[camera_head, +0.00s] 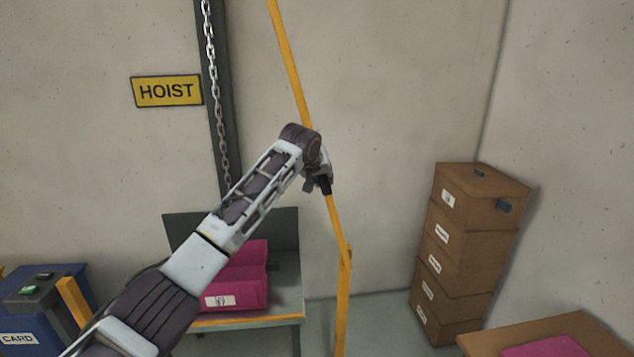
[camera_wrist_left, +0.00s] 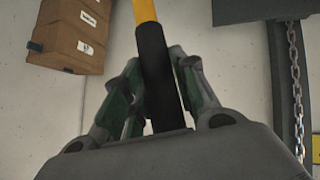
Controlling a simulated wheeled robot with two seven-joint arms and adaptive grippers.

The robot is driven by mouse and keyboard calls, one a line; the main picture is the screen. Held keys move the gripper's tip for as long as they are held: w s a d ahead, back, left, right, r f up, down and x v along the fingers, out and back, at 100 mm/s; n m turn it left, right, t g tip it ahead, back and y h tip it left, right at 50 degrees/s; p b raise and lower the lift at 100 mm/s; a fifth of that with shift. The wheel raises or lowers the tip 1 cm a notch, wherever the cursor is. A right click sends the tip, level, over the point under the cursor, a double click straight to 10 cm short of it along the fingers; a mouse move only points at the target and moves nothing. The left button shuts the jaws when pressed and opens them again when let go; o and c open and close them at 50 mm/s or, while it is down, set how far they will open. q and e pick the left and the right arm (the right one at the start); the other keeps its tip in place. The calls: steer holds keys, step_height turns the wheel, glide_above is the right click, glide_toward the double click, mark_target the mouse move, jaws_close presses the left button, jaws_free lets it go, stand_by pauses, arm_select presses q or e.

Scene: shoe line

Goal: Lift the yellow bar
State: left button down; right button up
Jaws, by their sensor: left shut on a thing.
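The yellow bar (camera_head: 290,62) is tilted steeply up, its top leaning left and running out of the head view. Its lower end meets a yellow post (camera_head: 343,300). My left gripper (camera_head: 325,184) is shut on the bar's black grip, low on the bar near the post. In the left wrist view the black grip (camera_wrist_left: 158,75) lies between the two fingers of the left gripper (camera_wrist_left: 160,100), with a bit of yellow bar beyond it. My right gripper is not in view.
A grey bench (camera_head: 287,302) holds a magenta box (camera_head: 248,272). A stack of brown boxes (camera_head: 468,255) stands right of the post. A brown table (camera_head: 590,330) is at the lower right, a blue card bin (camera_head: 50,325) at the lower left. A chain (camera_head: 213,70) hangs by the HOIST sign (camera_head: 167,91).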

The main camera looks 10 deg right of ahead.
arm_select(q)
steer(key=shift+d+r, duration=0.15)
steer(key=shift+d, duration=0.55)
steer(key=c, duration=1.1)
jaws_free()
steer(key=shift+c, duration=0.2)
steer(key=shift+s+a+r, duration=0.1)
steer(key=v, duration=1.1)
steer(key=shift+s+r, duration=0.25)
steer(key=shift+f, duration=0.1)
